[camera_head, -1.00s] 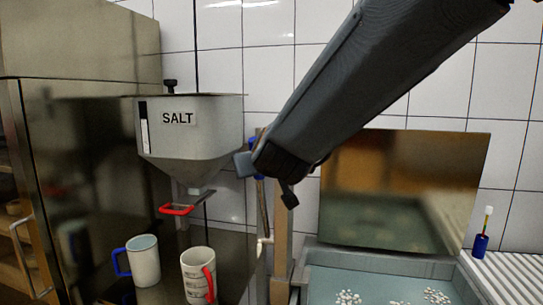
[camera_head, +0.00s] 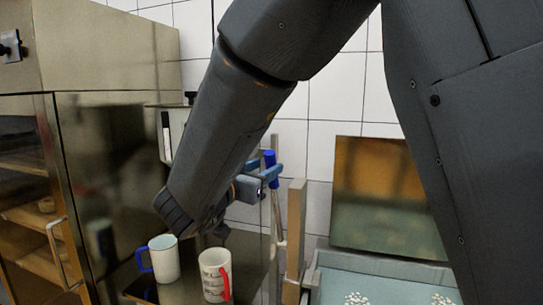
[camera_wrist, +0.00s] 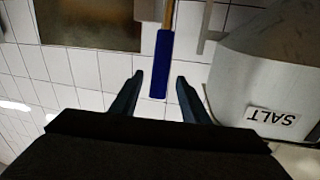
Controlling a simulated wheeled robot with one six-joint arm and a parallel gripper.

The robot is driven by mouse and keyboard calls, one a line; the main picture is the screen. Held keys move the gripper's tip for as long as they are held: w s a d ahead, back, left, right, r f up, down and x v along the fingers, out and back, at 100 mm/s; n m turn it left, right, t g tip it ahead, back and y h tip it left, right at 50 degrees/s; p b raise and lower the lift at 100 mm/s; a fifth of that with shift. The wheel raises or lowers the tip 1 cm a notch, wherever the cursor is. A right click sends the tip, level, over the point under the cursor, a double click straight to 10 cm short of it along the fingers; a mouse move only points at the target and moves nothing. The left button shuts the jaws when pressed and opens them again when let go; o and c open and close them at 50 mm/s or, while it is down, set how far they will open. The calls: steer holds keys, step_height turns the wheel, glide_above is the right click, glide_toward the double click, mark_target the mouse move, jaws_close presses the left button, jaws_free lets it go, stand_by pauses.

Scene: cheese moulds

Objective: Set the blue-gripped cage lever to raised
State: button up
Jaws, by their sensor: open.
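The lever has a blue grip (camera_head: 270,160) on a thin metal shaft (camera_head: 277,215) and stands nearly upright beside a wooden post (camera_head: 293,240). In the wrist view the blue grip (camera_wrist: 161,62) points into the space between my two fingers. My gripper (camera_head: 266,174) is open at the grip, seen from the side in the head view. In the wrist view my gripper (camera_wrist: 160,79) has a fingertip on each side of the grip, with visible gaps. I cannot tell whether the grip is fully between the fingers in depth.
The salt hopper (camera_wrist: 265,75) is close to one finger in the wrist view; my arm mostly hides it in the head view. A blue-handled mug (camera_head: 164,260) and a red-handled mug (camera_head: 214,275) stand below my forearm. A vat (camera_head: 350,275) with white curds is at right.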

steer(key=shift+p+x, duration=1.15)
steer(key=shift+x, duration=2.75)
steer(key=shift+r, duration=0.1)
jaws_close()
